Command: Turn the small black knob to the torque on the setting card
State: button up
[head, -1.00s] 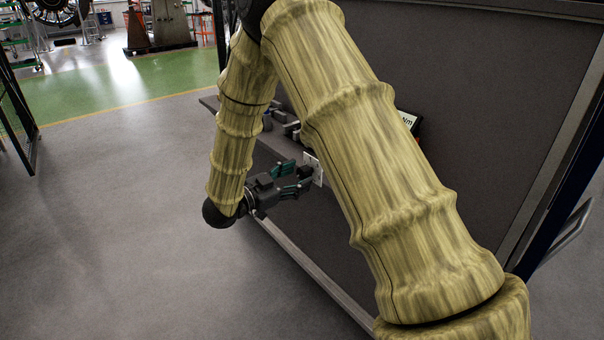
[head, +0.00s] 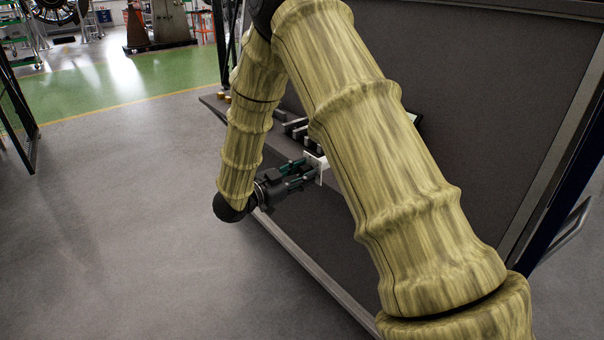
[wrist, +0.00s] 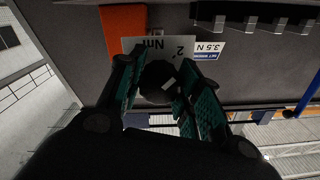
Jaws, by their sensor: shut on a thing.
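The small black knob (wrist: 158,82) sits in front of a pale dial plate (wrist: 178,38) marked "Nm" and "2" in the wrist view. In the head view my gripper (head: 312,170) is at the pale plate (head: 319,163); the knob is hidden there. Most of the dial scale is hidden.
An orange block (wrist: 122,28) is left of the dial plate. Several dark blocks (wrist: 250,22) line the upper right of the wrist view. A blue rod (wrist: 304,94) is at the right. In the head view the dark bench (head: 290,225) lies beneath my gripper, with open floor (head: 120,220) to the left.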

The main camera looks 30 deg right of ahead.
jog(key=shift+f+m+b, duration=0.1)
jog(key=shift+m+b, duration=0.25)
jog(key=shift+m, duration=0.05)
jog(key=m+b, duration=0.2)
jog(key=shift+f+m+b, duration=0.1)
jog(key=shift+m+b, duration=0.2)
jog(key=m+b, duration=0.5)
jog(key=shift+f+m+b, duration=0.1)
jog(key=shift+m+b, duration=0.2)
jog(key=shift+b, duration=0.1)
jog(key=m+b, duration=0.6)
jog(key=b, duration=0.1)
jog(key=shift+b, duration=0.4)
jog(key=m+b, duration=0.1)
jog(key=b, duration=0.1)
jog(key=m+b, duration=0.1)
jog(key=m, duration=0.1)
jog(key=shift+r+b, duration=0.3)
jog(key=shift+b, duration=0.05)
jog(key=shift+r+g, duration=0.1)
jog(key=shift+g, duration=0.2)
jog(key=o, duration=1)
jog(key=shift+o, duration=0.2)
jog(key=shift+a, duration=0.1)
